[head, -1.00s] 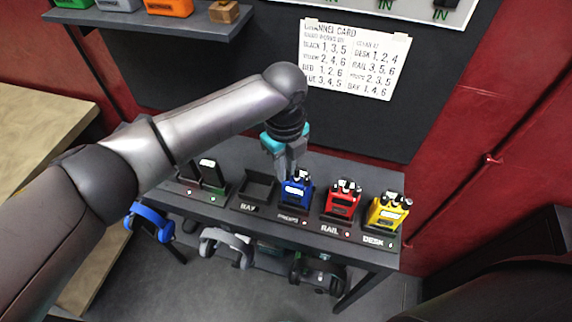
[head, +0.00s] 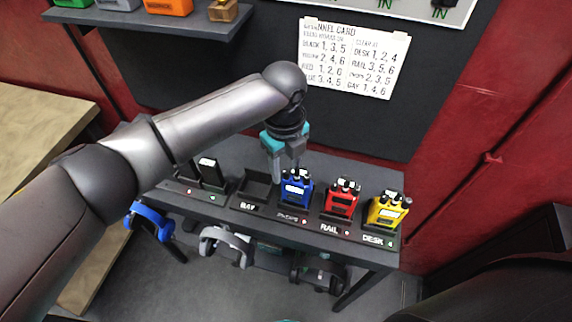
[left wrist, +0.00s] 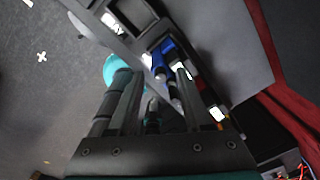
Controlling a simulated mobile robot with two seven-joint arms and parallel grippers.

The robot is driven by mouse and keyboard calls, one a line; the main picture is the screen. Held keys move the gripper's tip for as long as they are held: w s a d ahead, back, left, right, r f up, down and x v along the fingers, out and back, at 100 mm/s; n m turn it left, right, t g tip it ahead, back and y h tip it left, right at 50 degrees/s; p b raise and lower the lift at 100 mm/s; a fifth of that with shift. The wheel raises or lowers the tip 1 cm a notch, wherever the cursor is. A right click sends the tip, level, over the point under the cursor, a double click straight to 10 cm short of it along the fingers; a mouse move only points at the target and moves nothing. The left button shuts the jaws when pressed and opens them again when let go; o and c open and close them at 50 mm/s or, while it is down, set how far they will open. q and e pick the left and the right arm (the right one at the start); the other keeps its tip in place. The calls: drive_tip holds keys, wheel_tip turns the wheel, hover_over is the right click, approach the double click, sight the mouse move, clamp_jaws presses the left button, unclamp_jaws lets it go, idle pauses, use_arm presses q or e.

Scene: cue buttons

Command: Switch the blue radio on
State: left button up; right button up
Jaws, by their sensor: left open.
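The blue radio (head: 296,190) stands upright in a dock on the grey shelf, between an empty dock and the red radio. Its knobs and antenna stub show on top. My left gripper (head: 281,178) points down just behind and left of the blue radio, with its fingers apart and nothing visible between them. In the left wrist view, the blue radio (left wrist: 163,62) shows beyond the fingertips, partly hidden by the left gripper (left wrist: 158,85). I cannot tell whether a finger touches it. My right gripper is not in view.
The red radio (head: 341,200) and yellow radio (head: 388,210) stand to the right. The empty dock (head: 257,188) is labelled BAY. A dark radio (head: 211,173) stands at left. A channel card (head: 354,58) hangs on the wall. Headsets (head: 228,245) hang below the shelf.

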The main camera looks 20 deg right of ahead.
sight(285, 172)
use_arm(q)
wheel_tip(285, 172, up, 15)
drive_tip(key=shift+a, duration=0.15)
idle(0.4)
drive_tip(key=shift+s, duration=0.1)
